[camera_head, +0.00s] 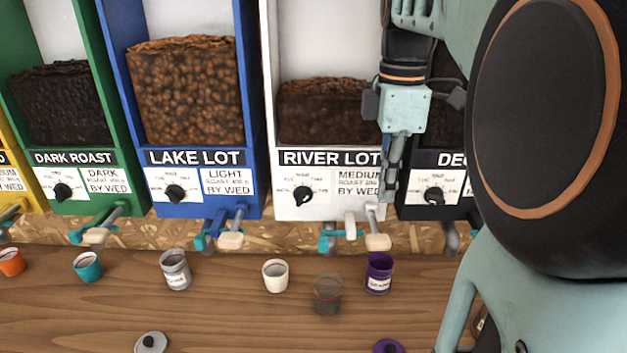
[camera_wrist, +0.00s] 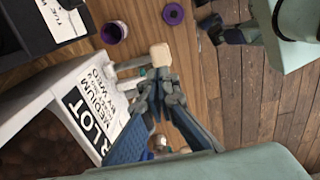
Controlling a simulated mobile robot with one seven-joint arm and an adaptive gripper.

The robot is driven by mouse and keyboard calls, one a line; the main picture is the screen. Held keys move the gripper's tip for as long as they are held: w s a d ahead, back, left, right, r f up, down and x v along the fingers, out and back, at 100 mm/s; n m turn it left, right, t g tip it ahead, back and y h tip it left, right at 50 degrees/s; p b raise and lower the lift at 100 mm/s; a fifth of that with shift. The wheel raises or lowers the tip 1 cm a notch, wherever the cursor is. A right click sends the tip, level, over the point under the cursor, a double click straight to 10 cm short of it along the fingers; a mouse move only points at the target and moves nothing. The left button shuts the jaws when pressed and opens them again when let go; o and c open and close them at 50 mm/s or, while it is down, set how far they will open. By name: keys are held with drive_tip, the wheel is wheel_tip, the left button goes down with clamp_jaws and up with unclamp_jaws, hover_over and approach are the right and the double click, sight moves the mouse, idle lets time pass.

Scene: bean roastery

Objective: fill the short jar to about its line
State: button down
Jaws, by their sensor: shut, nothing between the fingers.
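Several jars stand in a row on the wooden counter: an orange one (camera_head: 11,262), a teal one (camera_head: 88,267), a labelled silver one (camera_head: 176,270), a cream one (camera_head: 275,276), a dark see-through one (camera_head: 328,294) and a labelled purple one (camera_head: 378,273). The orange, teal and cream jars look shorter; I cannot tell which is meant. Fill lines and contents are too small to read. My gripper (camera_head: 388,190) is shut and empty in front of the River Lot bin (camera_head: 328,150), above its pale-ended lever (camera_head: 378,242). In the wrist view the fingertips are close to that lever (camera_wrist: 160,55).
Dark Roast (camera_head: 75,158), Lake Lot (camera_head: 195,158) and another bin partly behind my arm flank River Lot, each with dial and levers. A grey lid (camera_head: 150,342) and a purple lid (camera_head: 388,346) lie at the front. The counter's front middle is clear.

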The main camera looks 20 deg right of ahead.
sight(379, 237)
wheel_tip(379, 237, down, 8)
drive_tip(key=shift+f, duration=0.25)
idle(0.6)
